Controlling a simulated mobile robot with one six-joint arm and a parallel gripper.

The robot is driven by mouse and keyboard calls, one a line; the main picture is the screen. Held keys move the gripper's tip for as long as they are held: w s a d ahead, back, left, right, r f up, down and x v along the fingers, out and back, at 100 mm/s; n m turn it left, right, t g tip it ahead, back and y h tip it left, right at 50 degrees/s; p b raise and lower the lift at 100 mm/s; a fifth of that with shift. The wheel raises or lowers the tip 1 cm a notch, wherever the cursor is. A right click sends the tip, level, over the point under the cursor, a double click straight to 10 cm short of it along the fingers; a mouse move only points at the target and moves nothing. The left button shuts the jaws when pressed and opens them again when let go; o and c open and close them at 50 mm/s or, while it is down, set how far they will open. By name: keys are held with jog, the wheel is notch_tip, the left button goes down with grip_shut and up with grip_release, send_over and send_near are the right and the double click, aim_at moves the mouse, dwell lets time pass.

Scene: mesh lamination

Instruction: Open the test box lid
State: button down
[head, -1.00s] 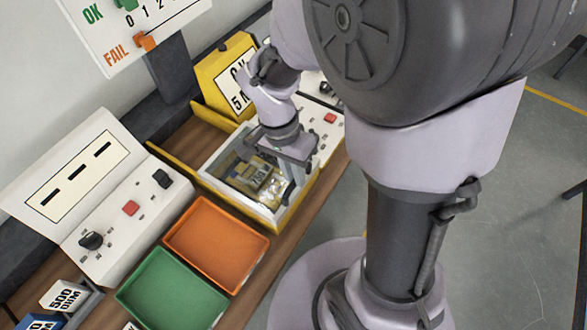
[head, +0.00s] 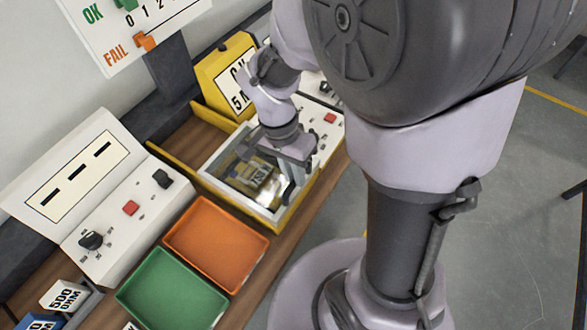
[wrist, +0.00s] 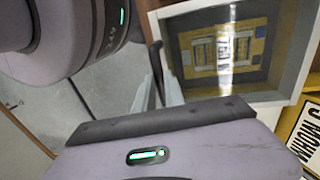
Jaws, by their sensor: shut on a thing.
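The test box (head: 212,168) is a white-rimmed box inside a yellow tray on the bench. It also shows at the upper right of the wrist view (wrist: 290,95). Its clear lid (head: 272,188) shows a bright glare, with a yellow board (head: 252,174) visible through it. I cannot tell how far the lid is raised. My gripper (head: 289,190) points down at the box's right side. In the wrist view my gripper (wrist: 160,88) is shut on a dark, thin piece beside the box, apparently the lid's handle; the contact is partly hidden.
An orange tray (head: 166,230) and a green tray (head: 128,298) lie in front. White control panels (head: 108,242) stand left and behind. A yellow sign stand (head: 209,75) is behind the box. Bare wood (head: 192,150) shows left of the box.

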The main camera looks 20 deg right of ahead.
jog(key=w+a+p, duration=0.1)
jog(key=w+a, duration=0.3)
jog(key=w, duration=0.2)
jog(key=w+a+p, duration=0.2)
jog(key=w+a, duration=0.2)
jog(key=w, duration=0.1)
jog(key=w+a+p, duration=0.1)
jog(key=w+a, duration=0.4)
jog(key=w, duration=0.1)
jog(key=shift+w+p, duration=0.3)
jog(key=shift+w, duration=0.05)
jog(key=c, duration=1.4)
grip_release()
jog(key=shift+d, duration=0.1)
notch_tip(320, 180, up, 17)
jog(key=w+a+p, duration=0.2)
jog(key=p, duration=0.3)
jog(key=shift+w, duration=0.35)
